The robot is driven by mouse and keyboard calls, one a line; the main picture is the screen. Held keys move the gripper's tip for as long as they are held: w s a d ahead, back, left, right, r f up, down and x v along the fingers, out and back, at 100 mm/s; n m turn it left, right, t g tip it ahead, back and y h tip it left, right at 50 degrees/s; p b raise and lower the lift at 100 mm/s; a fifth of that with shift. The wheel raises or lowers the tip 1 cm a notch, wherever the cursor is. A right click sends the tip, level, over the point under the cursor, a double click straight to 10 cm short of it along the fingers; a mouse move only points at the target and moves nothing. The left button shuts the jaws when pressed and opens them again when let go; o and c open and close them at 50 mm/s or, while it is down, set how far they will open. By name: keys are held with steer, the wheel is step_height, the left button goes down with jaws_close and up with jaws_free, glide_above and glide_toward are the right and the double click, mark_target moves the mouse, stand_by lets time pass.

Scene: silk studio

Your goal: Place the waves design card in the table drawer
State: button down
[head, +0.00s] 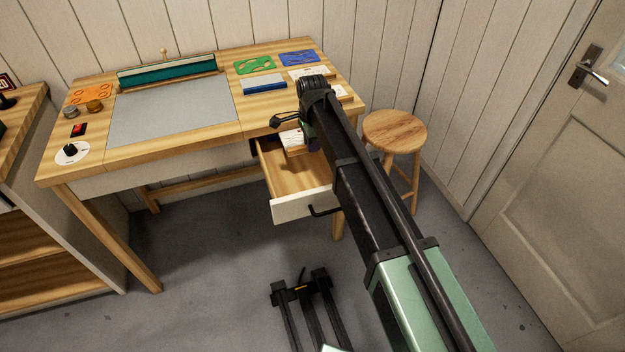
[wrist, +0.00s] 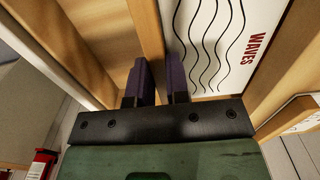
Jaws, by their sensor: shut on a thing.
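The waves design card (wrist: 215,45) shows in the wrist view as a white face with black wavy lines and red WAVES lettering. My gripper (wrist: 159,78) is shut on its near edge, one dark purple finger on each side of the wood-coloured edge. In the head view the card (head: 290,138) is a small white patch at the back of the open table drawer (head: 300,208), partly hidden by my gripper (head: 312,144). The drawer is pulled out, and its wooden floor is bare toward the front. Whether the card touches the drawer floor cannot be told.
A wooden stool (head: 395,130) stands close to the right of the drawer. The floor in front is mostly clear.

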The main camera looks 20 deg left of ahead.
mark_target(312, 169)
step_height(312, 169, down, 8)
steer(key=b, duration=0.6)
steer(key=shift+f, duration=0.2)
steer(key=shift+r, duration=0.3)
steer(key=shift+f, duration=0.2)
steer(key=c, duration=1.1)
jaws_free()
steer(key=shift+r, duration=0.1)
step_height(312, 169, up, 12)
steer(key=p, duration=1.3)
steer(key=shift+r, duration=0.25)
steer(key=shift+f, duration=0.15)
